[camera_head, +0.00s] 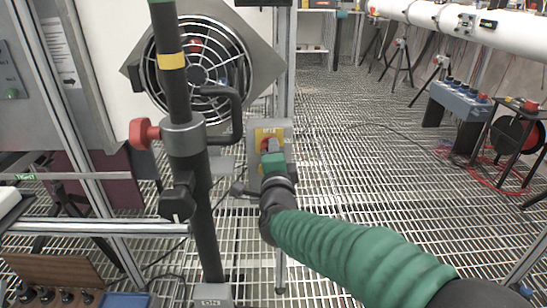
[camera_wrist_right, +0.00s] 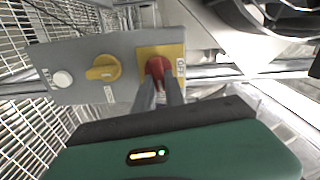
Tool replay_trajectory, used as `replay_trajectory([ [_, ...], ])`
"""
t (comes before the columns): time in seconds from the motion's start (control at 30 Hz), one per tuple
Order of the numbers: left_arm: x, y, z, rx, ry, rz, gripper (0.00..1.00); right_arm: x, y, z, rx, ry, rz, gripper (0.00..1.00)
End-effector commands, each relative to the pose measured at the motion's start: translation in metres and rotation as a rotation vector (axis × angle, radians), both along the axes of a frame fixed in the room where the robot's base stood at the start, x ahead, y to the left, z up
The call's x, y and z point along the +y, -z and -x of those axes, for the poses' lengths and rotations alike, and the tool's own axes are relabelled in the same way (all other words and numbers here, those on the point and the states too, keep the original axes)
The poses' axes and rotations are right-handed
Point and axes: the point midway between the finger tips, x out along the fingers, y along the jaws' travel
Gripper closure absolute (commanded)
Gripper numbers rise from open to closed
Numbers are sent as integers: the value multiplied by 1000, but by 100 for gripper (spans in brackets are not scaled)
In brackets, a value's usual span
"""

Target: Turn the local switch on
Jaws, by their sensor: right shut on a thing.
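The local switch is a red rotary knob (camera_wrist_right: 157,66) on a square yellow plate (camera_wrist_right: 175,52), fixed to a grey box (camera_head: 284,127). A label beside the knob seems to read OFF in the right wrist view. My right gripper (camera_wrist_right: 159,84) is shut on the red knob, with its two grey fingers around it. In the head view the gripper (camera_head: 271,147) reaches the box from the lower right and hides part of the knob. The knob's exact angle is hard to tell. My left gripper is not in view.
A yellow knob (camera_wrist_right: 103,68) and a white button (camera_wrist_right: 62,79) share the grey box. A black post (camera_head: 208,235) with a red knob (camera_head: 143,132) and a handle stands close on the left, before a caged fan (camera_head: 230,70). Open grating floor (camera_head: 340,120) lies behind.

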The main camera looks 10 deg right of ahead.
Motion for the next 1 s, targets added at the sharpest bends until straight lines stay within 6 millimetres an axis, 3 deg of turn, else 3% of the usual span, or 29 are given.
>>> replay_trajectory([
  [0.03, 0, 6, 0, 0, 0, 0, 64, -1, 8, 0, 3, 0, -27, 100],
  [0.3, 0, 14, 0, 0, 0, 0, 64, -1, 8, 0, -16, 1, -128, 100],
  [0.87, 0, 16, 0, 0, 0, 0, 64, -1, 9, 0, -17, 2, -156, 100],
  [0.9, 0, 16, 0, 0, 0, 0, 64, -1, 9, 0, -17, 2, -156, 80],
  [1.0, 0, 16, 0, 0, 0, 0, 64, -1, 8, 0, -19, 1, -154, 67],
])
